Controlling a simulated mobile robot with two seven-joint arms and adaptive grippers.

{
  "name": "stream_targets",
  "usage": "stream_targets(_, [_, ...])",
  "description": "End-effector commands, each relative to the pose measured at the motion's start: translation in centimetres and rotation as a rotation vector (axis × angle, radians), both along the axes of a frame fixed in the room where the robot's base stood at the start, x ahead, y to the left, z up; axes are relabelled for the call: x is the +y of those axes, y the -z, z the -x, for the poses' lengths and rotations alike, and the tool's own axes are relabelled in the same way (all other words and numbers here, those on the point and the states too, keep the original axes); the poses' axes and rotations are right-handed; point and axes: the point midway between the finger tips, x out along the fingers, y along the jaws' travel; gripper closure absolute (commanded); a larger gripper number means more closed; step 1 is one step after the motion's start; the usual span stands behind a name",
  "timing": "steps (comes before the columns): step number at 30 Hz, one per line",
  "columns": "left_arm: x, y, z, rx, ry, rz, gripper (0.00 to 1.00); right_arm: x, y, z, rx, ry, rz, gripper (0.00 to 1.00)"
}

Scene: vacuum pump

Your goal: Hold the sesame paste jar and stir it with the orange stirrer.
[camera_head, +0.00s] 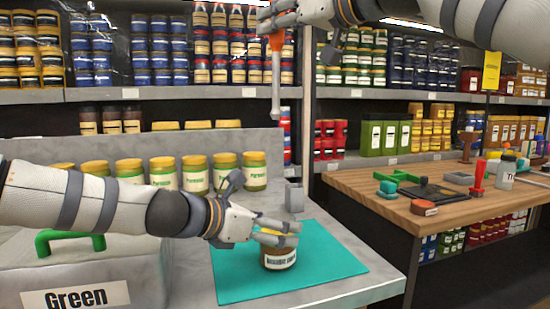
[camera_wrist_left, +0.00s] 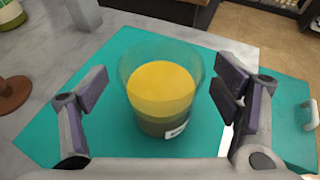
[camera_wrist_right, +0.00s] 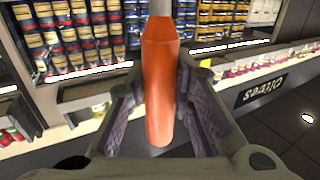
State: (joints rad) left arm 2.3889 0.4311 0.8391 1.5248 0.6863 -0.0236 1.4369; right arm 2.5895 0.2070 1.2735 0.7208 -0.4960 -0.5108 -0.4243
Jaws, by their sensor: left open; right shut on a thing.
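The sesame paste jar (camera_head: 279,258), a clear cup with yellow paste and a white label, stands upright on a teal mat (camera_head: 235,281). My left gripper (camera_head: 278,232) is around the jar. In the left wrist view the jar (camera_wrist_left: 160,95) sits between the open fingers, with visible gaps on both sides. My right gripper (camera_head: 271,20) is shut on the orange handle of the stirrer (camera_head: 276,72), high above the mat. The grey shaft hangs down, its tip well above the jar. The orange handle (camera_wrist_right: 160,85) also shows between the fingers in the right wrist view.
Several Parmesan jars (camera_head: 194,174) stand in a row behind the left arm. A small grey block (camera_head: 294,197) stands behind the mat. A wooden table (camera_head: 460,205) with tools is at the right. Stocked shelves line the back.

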Motion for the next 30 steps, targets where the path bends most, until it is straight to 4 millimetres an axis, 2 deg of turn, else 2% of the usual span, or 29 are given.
stream_targets(4, [-0.99,0.44,-0.78,-0.001,0.002,0.001,0.18,-0.01,-0.11,0.05,-0.002,0.0,-0.001,1.0])
stream_targets(12, [-1.1,0.51,-0.92,0.0,0.001,0.001,0.18,-0.01,-0.11,0.05,-0.002,0.0,-0.001,1.0])
stream_targets(21, [-1.08,0.52,-0.91,-0.001,0.001,0.0,0.84,-0.01,-0.1,0.04,-0.001,0.0,-0.001,1.0])
stream_targets(30, [-1.08,0.54,-0.9,-0.001,0.001,0.0,0.84,-0.01,-0.09,0.04,-0.001,0.0,-0.001,1.0])
